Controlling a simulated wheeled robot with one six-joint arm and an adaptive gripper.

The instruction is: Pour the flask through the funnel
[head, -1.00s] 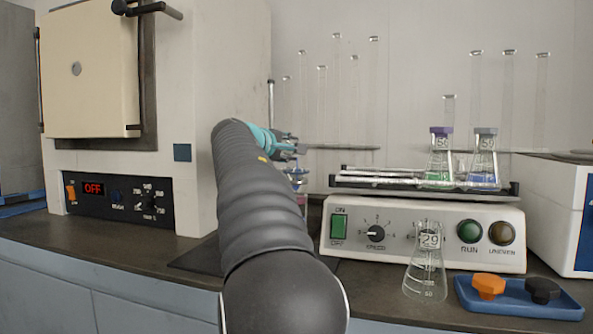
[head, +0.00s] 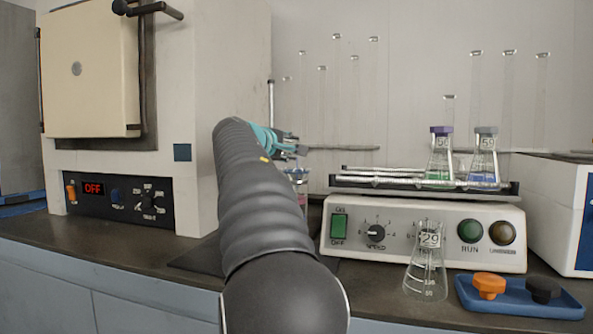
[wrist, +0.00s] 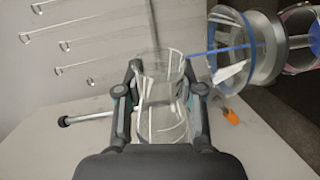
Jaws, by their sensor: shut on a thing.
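My gripper (wrist: 162,92) is shut on a clear glass flask (wrist: 164,122), seen in the wrist view. The flask appears tipped well over, lying across the funnel's axis, with its far end close to the funnel's rim. I cannot tell whether liquid is leaving it. The clear funnel (wrist: 232,62) with a blue rim line is just right of the flask in the wrist view. A vessel (wrist: 302,38) with some pink and blue is beyond it. In the head view my gripper (head: 290,145) shows only partly behind my arm, and the held flask is not clear there.
A clear flask (head: 426,275) and a blue tray (head: 520,300) with orange and black knobs are in front. A furnace (head: 110,200) is left. Glass rods (head: 355,90) are behind.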

